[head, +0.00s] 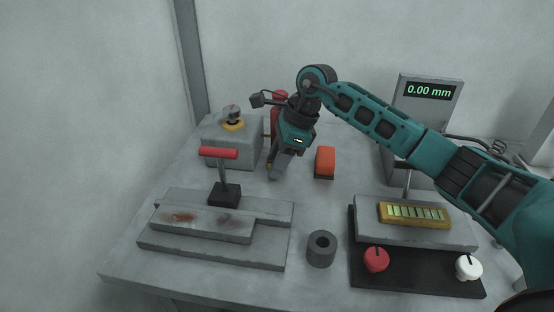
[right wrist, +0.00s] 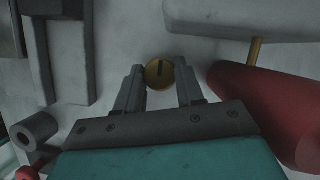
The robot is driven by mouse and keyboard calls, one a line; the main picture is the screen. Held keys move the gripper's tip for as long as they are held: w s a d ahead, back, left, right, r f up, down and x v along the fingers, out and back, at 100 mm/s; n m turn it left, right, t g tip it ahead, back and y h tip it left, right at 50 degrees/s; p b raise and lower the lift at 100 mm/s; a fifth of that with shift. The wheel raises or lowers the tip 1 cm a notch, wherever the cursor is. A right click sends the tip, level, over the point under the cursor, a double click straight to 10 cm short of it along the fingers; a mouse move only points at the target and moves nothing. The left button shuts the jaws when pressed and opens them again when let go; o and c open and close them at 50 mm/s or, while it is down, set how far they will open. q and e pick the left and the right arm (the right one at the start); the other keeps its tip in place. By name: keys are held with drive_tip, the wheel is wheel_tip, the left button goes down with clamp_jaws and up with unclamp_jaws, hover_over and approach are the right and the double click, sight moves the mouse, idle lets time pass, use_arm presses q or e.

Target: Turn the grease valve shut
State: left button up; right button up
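The grease valve appears to be the round brass disc (right wrist: 159,74) with a dark slot in the right wrist view. The slot runs roughly up and down in that picture. My right gripper (right wrist: 159,66) is open, with one finger on each side of the disc; I cannot tell whether either finger touches it. In the head view my right gripper (head: 276,171) points down at the table beside the grey box, and it hides the valve. A red cylinder (right wrist: 270,105) lies to the right of the valve, with a brass pipe (right wrist: 255,52) near it. My left gripper is not in view.
A grey box (head: 219,150) with a yellow-ringed knob stands left of my right gripper. Near it are a red-handled lever (head: 219,153), an orange block (head: 325,160) and a dark grey ring (head: 321,249). A display (head: 429,91) reads 0.00 mm. Red (head: 376,259) and white (head: 468,267) knobs sit front right.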

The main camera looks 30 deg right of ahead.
drive_tip(key=c, duration=0.5)
